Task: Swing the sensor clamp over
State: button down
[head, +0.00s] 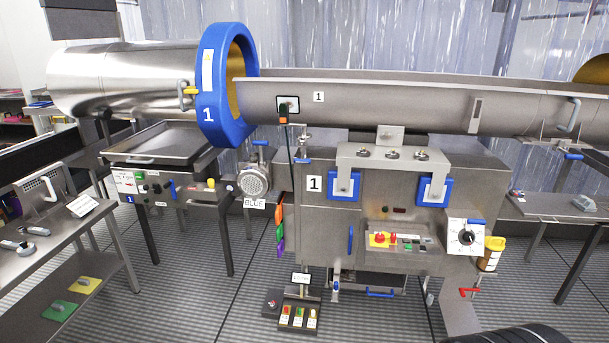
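The head view shows a long steel drum or chute (400,100) marked 1, its left end by a large blue ring (222,90). A small black sensor-like box (288,104) with an orange part below it is mounted on the drum's side, and a thin dark cable hangs from it. Below, a small metal bracket with a blue handle (301,160) stands at the upper left edge of the steel cabinet (325,225). I cannot tell for sure which of these parts is the sensor clamp. My gripper is not in view.
A control panel (398,240) with red and green buttons is on the cabinet front. A low button box (298,316) stands on the floor before it. A steel bench (60,225) is at the left and a side table (560,206) at the right. Grey floor (200,310) lies clear at front left.

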aim_at(302, 141)
jog(key=i+j+z, duration=0.25)
jog(key=i+j, duration=0.75)
jog(key=i, duration=0.15)
jog(key=i+j+z, duration=0.25)
jog(key=i+j, duration=0.8)
jog(key=j, duration=0.1)
